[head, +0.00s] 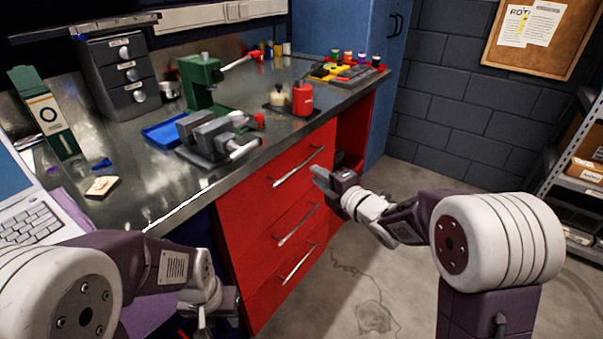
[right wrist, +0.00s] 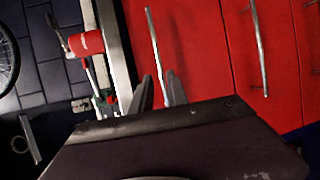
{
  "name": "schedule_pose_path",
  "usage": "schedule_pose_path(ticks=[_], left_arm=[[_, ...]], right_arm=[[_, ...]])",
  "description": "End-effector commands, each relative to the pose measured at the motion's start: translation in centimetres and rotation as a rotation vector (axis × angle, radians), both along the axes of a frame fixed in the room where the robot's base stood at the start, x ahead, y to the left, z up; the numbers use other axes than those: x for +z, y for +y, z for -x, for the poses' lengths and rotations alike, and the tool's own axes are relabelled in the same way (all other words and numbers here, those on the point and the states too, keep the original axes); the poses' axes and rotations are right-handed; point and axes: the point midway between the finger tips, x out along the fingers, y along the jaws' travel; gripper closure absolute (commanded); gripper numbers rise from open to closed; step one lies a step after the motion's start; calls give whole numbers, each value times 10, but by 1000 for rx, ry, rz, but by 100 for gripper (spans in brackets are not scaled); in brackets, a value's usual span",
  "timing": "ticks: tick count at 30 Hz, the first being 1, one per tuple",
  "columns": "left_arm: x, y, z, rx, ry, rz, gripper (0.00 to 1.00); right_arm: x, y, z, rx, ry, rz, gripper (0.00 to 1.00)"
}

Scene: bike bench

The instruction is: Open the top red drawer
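The red drawer unit (head: 250,260) is under the bench, with three drawers, each with a long silver bar handle. The top red drawer (head: 262,170) looks closed, and its handle (head: 298,167) runs just below the bench edge. My right gripper (head: 318,174) is close to the right end of that handle. In the right wrist view, the gripper (right wrist: 159,92) is open, with the top handle (right wrist: 154,45) running down between its fingertips; I cannot tell whether they touch it. My left gripper (head: 204,322) is low at the bottom left, mostly hidden by its own arm.
The metal bench top (head: 150,190) holds a grey vise (head: 210,135), a green press (head: 200,82), a red bottle (head: 303,98) and a laptop (head: 35,218). A blue cabinet (head: 345,45) stands behind. The floor (head: 370,285) before the drawers is clear.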

Motion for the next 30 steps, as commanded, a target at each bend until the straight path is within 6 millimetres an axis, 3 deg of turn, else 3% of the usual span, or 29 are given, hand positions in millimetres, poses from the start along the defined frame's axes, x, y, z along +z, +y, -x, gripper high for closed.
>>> schedule_pose_path(ticks=[5, 16, 27, 29, 30], left_arm=[[-1, 0, 0, 0, -1, 0, 64], [-11, 0, 0, 0, 0, 0, 64], [-11, 0, 0, 0, -1, 0, 64], [-11, 0, 0, 0, -1, 0, 64], [-11, 0, 0, 0, -1, 0, 64]], right_arm=[[-1, 6, -9, 2, -1, -1, 80], [-14, 41, -68, 0, 0, -1, 80], [-15, 46, -76, -1, 0, -1, 80], [-15, 46, -76, -1, 0, -1, 97], [-15, 46, -76, -1, 0, -1, 100]])
